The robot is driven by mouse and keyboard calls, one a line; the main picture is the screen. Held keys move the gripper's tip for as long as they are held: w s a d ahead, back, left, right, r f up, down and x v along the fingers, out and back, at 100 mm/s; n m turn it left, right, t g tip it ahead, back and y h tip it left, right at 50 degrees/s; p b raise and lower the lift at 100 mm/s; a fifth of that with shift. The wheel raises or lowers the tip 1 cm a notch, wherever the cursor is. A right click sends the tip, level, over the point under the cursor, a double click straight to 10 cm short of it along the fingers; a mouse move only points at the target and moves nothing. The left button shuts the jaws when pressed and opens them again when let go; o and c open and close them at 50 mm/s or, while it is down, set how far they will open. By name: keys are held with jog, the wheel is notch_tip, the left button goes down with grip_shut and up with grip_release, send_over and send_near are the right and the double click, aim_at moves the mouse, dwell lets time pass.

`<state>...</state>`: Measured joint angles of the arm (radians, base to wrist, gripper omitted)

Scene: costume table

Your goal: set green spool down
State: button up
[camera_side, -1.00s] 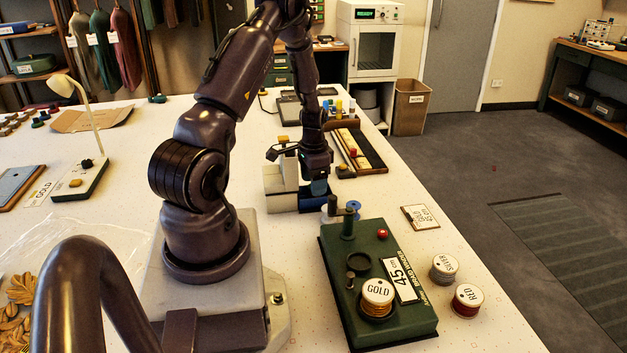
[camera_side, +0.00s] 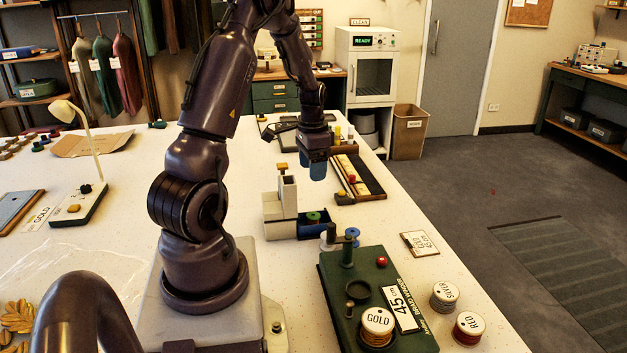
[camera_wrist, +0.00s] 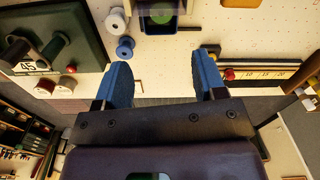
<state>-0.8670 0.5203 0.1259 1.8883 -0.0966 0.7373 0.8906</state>
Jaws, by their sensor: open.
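The green spool (camera_side: 313,217) sits in the blue tray (camera_side: 311,232) at the foot of a white block fixture in the side view. Its green top (camera_wrist: 162,15) also shows at the upper edge of the wrist view, partly cut off. My gripper (camera_side: 315,172) is above the tray, clear of the spool. In the wrist view my gripper's blue fingers (camera_wrist: 163,75) are wide apart with nothing between them. The spool's lower part is hidden by the tray wall.
The white block fixture (camera_side: 287,195) stands beside the tray. A green winder box (camera_side: 382,262) with a gold spool (camera_side: 377,324) is in front. Silver (camera_side: 444,296) and red (camera_side: 468,327) spools stand to its right. A long wooden tray (camera_side: 358,178) lies behind the blue tray.

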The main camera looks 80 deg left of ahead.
jog(key=w+d+r+t, duration=0.1)
jog(key=w+d+r, duration=0.2)
jog(key=d+r, duration=0.35)
jog(key=w+d+r+t, duration=0.1)
jog(key=w+d+r, duration=0.2)
jog(key=d+r, duration=0.4)
jog(key=s+d+r+m+t, duration=0.1)
jog(key=s+d, duration=0.3)
jog(key=d, duration=0.5)
jog(key=s+d+r+t, duration=0.2)
jog(key=s+d+r, duration=0.2)
jog(key=d, duration=0.6)
jog(key=shift+s+r+m+t, duration=0.15)
jog(key=shift+s+m+t, duration=0.15)
jog(key=shift+s+m, duration=0.1)
